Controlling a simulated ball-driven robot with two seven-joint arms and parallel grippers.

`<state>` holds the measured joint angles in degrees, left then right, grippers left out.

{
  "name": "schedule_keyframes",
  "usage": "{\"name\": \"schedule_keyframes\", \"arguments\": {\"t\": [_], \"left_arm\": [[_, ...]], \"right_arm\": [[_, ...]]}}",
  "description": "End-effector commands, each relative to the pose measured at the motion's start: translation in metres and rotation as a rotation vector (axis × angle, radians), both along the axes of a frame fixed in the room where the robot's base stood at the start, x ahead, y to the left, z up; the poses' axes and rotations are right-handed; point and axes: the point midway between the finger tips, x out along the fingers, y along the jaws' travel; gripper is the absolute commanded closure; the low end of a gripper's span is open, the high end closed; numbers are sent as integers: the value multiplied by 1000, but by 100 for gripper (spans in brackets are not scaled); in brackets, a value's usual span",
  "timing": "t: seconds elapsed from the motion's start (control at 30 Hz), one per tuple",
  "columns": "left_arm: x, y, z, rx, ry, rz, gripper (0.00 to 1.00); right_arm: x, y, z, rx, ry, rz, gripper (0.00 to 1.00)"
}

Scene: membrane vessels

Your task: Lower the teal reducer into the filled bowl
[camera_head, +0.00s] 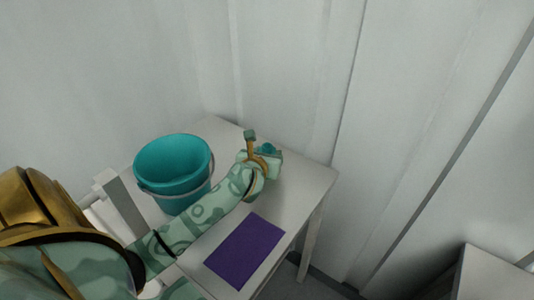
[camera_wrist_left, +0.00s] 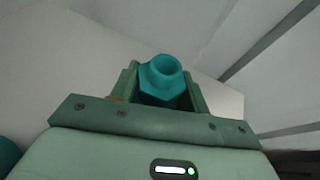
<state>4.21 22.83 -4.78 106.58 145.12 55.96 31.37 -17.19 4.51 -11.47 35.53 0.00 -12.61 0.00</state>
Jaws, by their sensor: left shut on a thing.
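The teal reducer (camera_wrist_left: 162,82), a hex-bodied fitting with a round open end, sits between the two fingers of my left gripper (camera_wrist_left: 163,92). In the head view, my left gripper (camera_head: 268,156) holds the reducer (camera_head: 267,148) above the right part of the white table, to the right of a teal bucket (camera_head: 172,190). The bucket stands upright with a pale handle. Its inside looks plain teal, and I cannot tell whether it is filled. No other bowl shows. My right gripper is not in view.
A purple mat (camera_head: 245,250) lies flat on the white table (camera_head: 307,184), in front of my left forearm. Pale walls (camera_head: 290,70) rise close behind the table. Another pale surface (camera_head: 492,275) is at the lower right. The table's right corner is clear.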

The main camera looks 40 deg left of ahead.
Motion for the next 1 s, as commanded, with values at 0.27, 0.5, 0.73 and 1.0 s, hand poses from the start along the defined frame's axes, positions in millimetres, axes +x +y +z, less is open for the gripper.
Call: {"name": "schedule_keyframes", "arguments": {"t": [0.27,0.5,0.73,1.0], "left_arm": [[-2,-1,-6,-6,13,1,38],[-4,-2,-7,-8,16,2,32],[-33,-14,9,-8,14,0,29],[-96,-40,42,-3,5,-1,29]], "right_arm": [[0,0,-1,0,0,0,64],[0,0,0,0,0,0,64],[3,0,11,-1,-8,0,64],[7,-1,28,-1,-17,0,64]]}}
